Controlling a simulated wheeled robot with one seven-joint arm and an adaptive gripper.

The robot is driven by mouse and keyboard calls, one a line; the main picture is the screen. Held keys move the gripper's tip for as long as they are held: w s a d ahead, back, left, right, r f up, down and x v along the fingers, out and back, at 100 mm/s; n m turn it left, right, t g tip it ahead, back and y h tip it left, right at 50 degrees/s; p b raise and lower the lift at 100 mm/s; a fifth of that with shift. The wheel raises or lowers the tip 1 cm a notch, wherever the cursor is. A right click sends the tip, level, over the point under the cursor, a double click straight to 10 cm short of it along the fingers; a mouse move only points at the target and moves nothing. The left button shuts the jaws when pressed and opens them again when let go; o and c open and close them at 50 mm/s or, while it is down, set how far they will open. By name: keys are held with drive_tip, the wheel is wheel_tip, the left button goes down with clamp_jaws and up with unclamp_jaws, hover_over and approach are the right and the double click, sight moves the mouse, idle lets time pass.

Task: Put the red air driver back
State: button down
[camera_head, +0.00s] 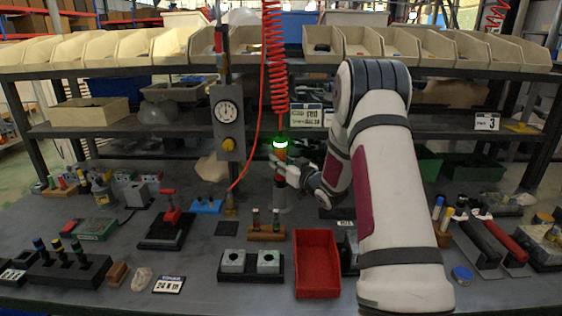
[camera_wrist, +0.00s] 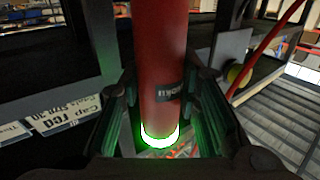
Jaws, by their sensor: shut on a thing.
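The red air driver (camera_head: 281,155) stands upright near the middle of the head view, below a red coiled hose. A bright green ring glows on it. In the wrist view its red body (camera_wrist: 165,60) lies between the two fingers, with the lit ring (camera_wrist: 160,137) at the lower end of what shows. My gripper (camera_head: 281,168) comes from the right and is shut on the driver; its fingers (camera_wrist: 160,110) also show in the wrist view. A grey upright cylinder (camera_head: 281,198) is directly below the driver. I cannot tell whether the driver touches or sits in it.
A gauge box (camera_head: 228,122) on a post stands left of the driver. In front are a wooden block with pegs (camera_head: 267,232), two grey valve blocks (camera_head: 250,261) and a red tray (camera_head: 317,293). Dark-handled tools (camera_head: 476,243) lie to the right. Shelves with bins (camera_head: 300,57) run behind.

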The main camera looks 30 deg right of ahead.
drive_tip(key=shift+f+b, duration=0.6)
drive_tip(key=shift+f, duration=0.4)
idle(0.3)
drive_tip(key=c, duration=1.1)
unclamp_jaws()
drive_tip(key=shift+f, duration=0.15)
drive_tip(key=s, duration=1.2)
drive_tip(key=shift+d, duration=0.1)
